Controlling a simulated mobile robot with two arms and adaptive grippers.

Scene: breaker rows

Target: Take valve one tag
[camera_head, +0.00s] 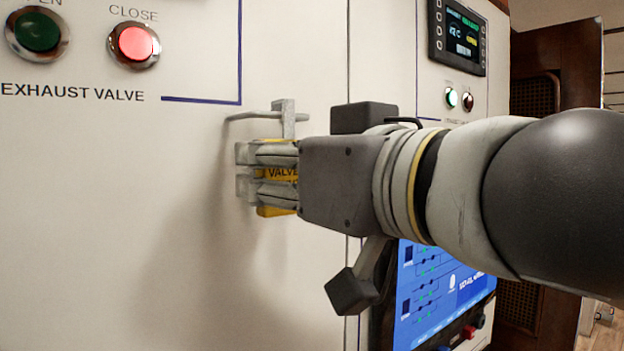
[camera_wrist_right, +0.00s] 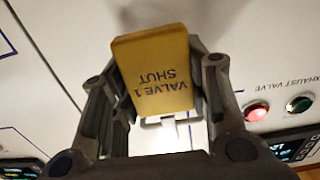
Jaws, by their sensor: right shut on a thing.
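The yellow valve one tag (camera_head: 277,211) is at the panel, partly hidden behind my right gripper's fingers (camera_head: 262,172) in the head view. My right gripper is shut on it. In the right wrist view the tag (camera_wrist_right: 155,72) sits between the two fingers (camera_wrist_right: 155,95), and its text reads "VALVE 1 SHUT". A grey metal hook or handle (camera_head: 285,117) sticks out of the panel just above the fingers. I cannot tell whether the tag still touches it. My left gripper is not in view.
The cream panel (camera_head: 110,200) fills the left and middle. A green button (camera_head: 37,32) and a lit red button (camera_head: 136,43) sit above "EXHAUST VALVE". A small display (camera_head: 457,35) is at upper right, and a blue screen (camera_head: 440,290) is below my arm.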

